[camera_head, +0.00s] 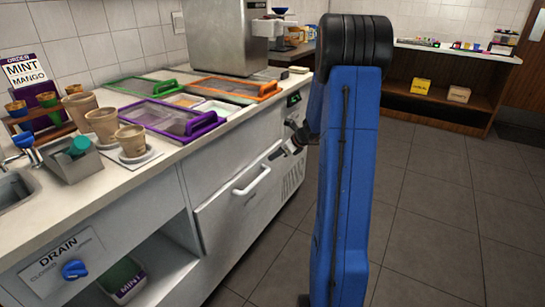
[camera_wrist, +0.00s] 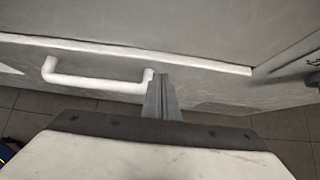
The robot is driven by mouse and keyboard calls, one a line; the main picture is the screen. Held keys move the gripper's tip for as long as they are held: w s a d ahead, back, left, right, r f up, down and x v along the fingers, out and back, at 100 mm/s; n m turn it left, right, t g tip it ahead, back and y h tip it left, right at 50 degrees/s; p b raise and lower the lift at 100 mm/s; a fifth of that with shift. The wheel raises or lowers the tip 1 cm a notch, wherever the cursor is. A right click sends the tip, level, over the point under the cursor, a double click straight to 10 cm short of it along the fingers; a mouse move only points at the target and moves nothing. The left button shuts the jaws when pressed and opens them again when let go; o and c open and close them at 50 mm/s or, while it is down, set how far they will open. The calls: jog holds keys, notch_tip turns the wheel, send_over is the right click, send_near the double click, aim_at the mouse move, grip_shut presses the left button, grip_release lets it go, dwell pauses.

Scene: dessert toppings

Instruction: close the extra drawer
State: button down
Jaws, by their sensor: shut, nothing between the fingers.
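A white drawer front (camera_head: 230,215) with a pale bar handle (camera_head: 252,181) is set in the counter's front in the head view. Its top edge shows as a light strip, and how far it stands out is hard to tell. The wrist view also shows the drawer front (camera_wrist: 110,62) and handle (camera_wrist: 95,83). My gripper (camera_head: 274,156) is above and right of the handle in the head view. In the wrist view my gripper (camera_wrist: 160,78) is shut and empty, its tips by the handle's right end. I cannot tell if they touch.
The counter (camera_head: 165,160) holds cups (camera_head: 132,141) and framed trays (camera_head: 165,118). An open shelf bay (camera_head: 150,265) and a blue drain knob (camera_head: 75,269) are left of the drawer. Tiled floor (camera_head: 440,220) is clear to the right. My blue arm hides part of the middle.

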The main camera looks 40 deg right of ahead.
jog(key=s+f+v, duration=0.1)
jog(key=v, duration=1)
jog(key=s+a+r+n+g, duration=0.1)
jog(key=s+a+r+n, duration=0.3)
jog(key=a, duration=0.4)
jog(key=s+a+r+n+g, duration=0.1)
jog(key=s+a+n, duration=0.2)
jog(key=a+n, duration=0.4)
jog(key=s+a+r+n+g, duration=0.1)
jog(key=s+a+r+n, duration=0.25)
jog(key=a, duration=0.65)
jog(key=s+a+n+h, duration=0.1)
jog(key=s+a+n, duration=0.1)
jog(key=s+n, duration=0.3)
jog(key=s+a+n+h, duration=0.1)
jog(key=s+a+n, duration=0.2)
jog(key=s+n, duration=0.3)
jog(key=s+a+f+n+h, duration=0.1)
jog(key=s+a+n, duration=0.2)
jog(key=s+n, duration=0.3)
jog(key=s, duration=0.4)
jog(key=shift+s+a+h, duration=0.25)
jog(key=shift+s+h, duration=0.05)
jog(key=shift+s, duration=0.05)
